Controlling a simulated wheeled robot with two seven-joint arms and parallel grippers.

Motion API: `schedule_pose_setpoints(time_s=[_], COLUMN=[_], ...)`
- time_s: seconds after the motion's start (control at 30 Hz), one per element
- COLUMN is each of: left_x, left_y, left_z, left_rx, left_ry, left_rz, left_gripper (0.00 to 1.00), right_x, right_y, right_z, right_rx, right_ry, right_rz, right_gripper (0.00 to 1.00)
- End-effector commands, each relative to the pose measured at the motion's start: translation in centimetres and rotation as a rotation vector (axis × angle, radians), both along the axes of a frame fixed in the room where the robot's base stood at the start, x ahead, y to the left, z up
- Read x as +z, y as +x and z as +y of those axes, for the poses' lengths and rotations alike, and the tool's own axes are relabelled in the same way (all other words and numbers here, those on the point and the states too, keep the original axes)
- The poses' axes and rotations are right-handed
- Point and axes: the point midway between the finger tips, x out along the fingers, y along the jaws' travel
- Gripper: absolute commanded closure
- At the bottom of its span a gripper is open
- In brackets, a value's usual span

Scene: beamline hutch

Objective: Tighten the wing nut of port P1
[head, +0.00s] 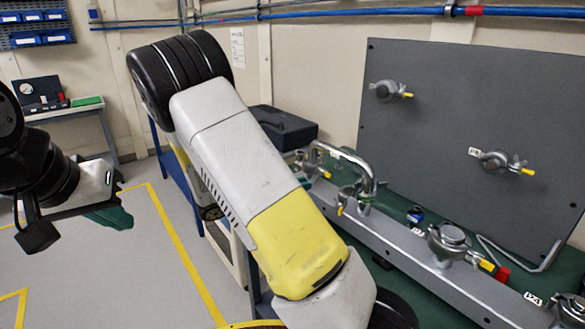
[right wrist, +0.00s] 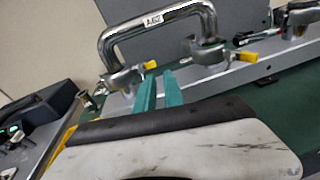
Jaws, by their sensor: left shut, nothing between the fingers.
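A bent chrome tube (head: 352,160) joins clamp fittings on a grey rail. The near clamp (head: 350,197) has a yellow-tipped wing. In the right wrist view the tube (right wrist: 150,28) carries an "A-62"-like tag, with a yellow-tipped clamp (right wrist: 125,80) at its left end and another (right wrist: 212,52) at its right. I cannot read which is P1. My right gripper (right wrist: 160,76) is open, its teal fingers slightly apart just below the left clamp's yellow tip; contact is unclear. My arm hides it in the head view. My left gripper (head: 112,218) is shut and empty, far left.
The grey rail (head: 460,288) carries another clamped fitting (head: 450,243) with yellow and red tips. A dark upright panel (head: 440,110) with two fittings stands behind. A black case (head: 285,128) sits beyond my right arm. The floor at left is clear.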

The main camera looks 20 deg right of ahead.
Motion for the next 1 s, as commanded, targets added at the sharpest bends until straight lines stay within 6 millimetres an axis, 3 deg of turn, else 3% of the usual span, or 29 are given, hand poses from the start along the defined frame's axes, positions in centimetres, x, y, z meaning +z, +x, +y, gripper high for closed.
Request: schedule_pose_setpoints(time_s=[0.13, 0.27, 0.7, 1.0], left_x=[0.0, 0.0, 0.0, 0.0], left_y=[0.0, 0.0, 0.0, 0.0], left_z=[0.0, 0.0, 0.0, 0.0], left_rx=[0.0, 0.0, 0.0, 0.0], left_ry=[0.0, 0.0, 0.0, 0.0], left_rz=[0.0, 0.0, 0.0, 0.0], left_gripper=[1.0, 1.0, 1.0, 1.0], right_x=[0.3, 0.4, 0.4, 0.3], right_y=[2.0, 2.6, 4.6, 4.9], right_z=[1.5, 1.3, -4.7, -5.7], right_rx=[0.084, 0.102, 0.099, 0.1], right_ry=[-0.125, -0.153, -0.15, -0.148], right_rz=[0.034, 0.041, 0.041, 0.041], right_gripper=[0.87, 0.87, 0.87, 0.87])
